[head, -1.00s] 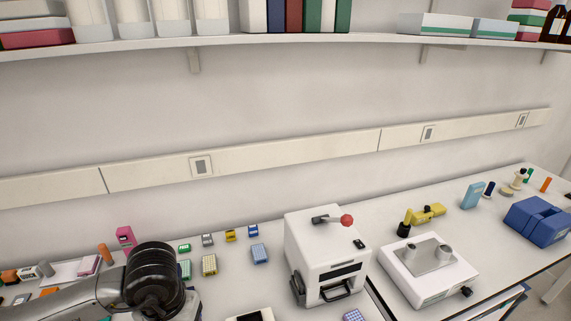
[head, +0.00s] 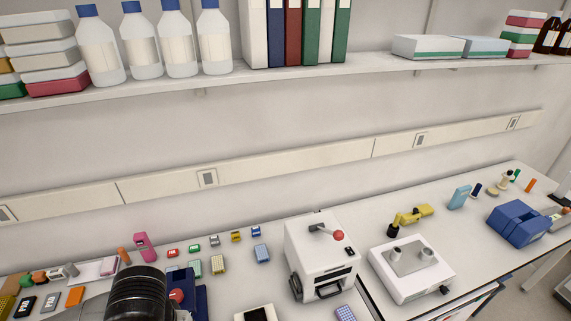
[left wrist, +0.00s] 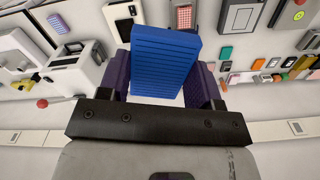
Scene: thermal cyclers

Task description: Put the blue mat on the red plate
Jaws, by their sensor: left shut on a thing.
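The blue mat (left wrist: 165,55) is a ribbed bright blue slab in the left wrist view. My left gripper (left wrist: 163,88) is shut on it, with a dark finger at each side, and holds it up in front of the wrist. A pale red plate with a grid of wells (left wrist: 183,17) shows just beyond the mat's upper right corner and looks apart from it. I see no clear red plate in the head view, where my left wrist covers the lower left bench. My right gripper is in neither view.
A white thermal cycler with a red-knobbed lever (head: 322,258) stands mid-bench. A white device (head: 411,270) and a blue machine (head: 520,222) stand to its right. Several small colored boxes and a yellow rack (head: 218,265) lie near my left arm. A shelf (head: 300,73) runs above.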

